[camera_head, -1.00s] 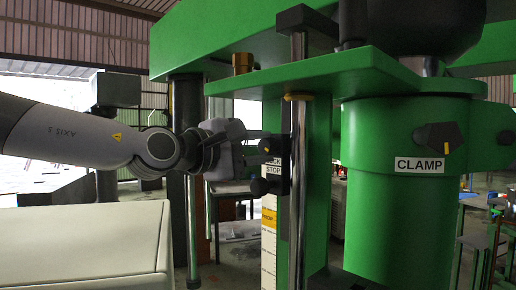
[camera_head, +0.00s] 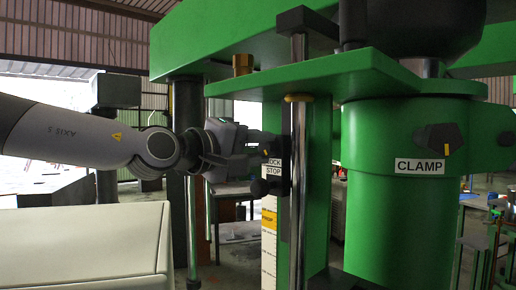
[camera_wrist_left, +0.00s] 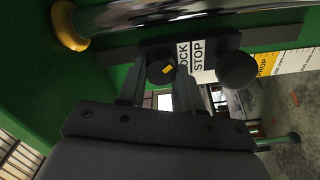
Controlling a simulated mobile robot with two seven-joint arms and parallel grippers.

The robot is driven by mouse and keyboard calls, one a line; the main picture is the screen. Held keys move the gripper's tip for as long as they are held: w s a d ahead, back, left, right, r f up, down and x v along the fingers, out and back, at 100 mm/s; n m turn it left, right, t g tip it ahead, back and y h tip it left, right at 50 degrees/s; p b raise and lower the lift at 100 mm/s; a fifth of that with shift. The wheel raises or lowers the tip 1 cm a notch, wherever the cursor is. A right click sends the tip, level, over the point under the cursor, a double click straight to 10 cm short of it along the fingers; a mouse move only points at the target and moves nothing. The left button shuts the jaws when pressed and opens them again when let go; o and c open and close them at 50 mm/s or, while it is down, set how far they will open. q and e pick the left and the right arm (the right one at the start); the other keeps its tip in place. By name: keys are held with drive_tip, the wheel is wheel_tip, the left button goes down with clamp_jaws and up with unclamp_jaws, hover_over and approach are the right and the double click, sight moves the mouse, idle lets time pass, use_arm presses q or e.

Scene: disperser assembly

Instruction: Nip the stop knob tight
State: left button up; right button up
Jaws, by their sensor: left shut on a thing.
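The stop knob (camera_wrist_left: 166,71) is a small black knob with a yellow mark, beside the white LOCK STOP label (camera_wrist_left: 190,56) on the black stop block. In the wrist view it sits between the two fingers of my left gripper (camera_wrist_left: 158,78), which is shut on it. In the head view my left gripper (camera_head: 262,147) reaches the block from the left and its fingers hide most of the knob. My right gripper is not in view.
A black ball knob (camera_head: 260,187) sticks out just below the gripper; it also shows in the wrist view (camera_wrist_left: 237,70). A chrome rod (camera_head: 298,200) stands right of the block. A yellow and white scale (camera_head: 268,240) hangs below. The green CLAMP cylinder (camera_head: 385,215) is farther right.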

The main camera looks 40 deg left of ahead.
use_arm(q)
drive_tip(key=shift+r, duration=0.2)
drive_tip(key=o, duration=1)
drive_tip(key=shift+o, duration=0.2)
drive_tip(key=shift+f, duration=0.1)
drive_tip(key=shift+s, duration=0.1)
drive_tip(key=s, duration=0.7)
drive_tip(key=shift+a, duration=0.15)
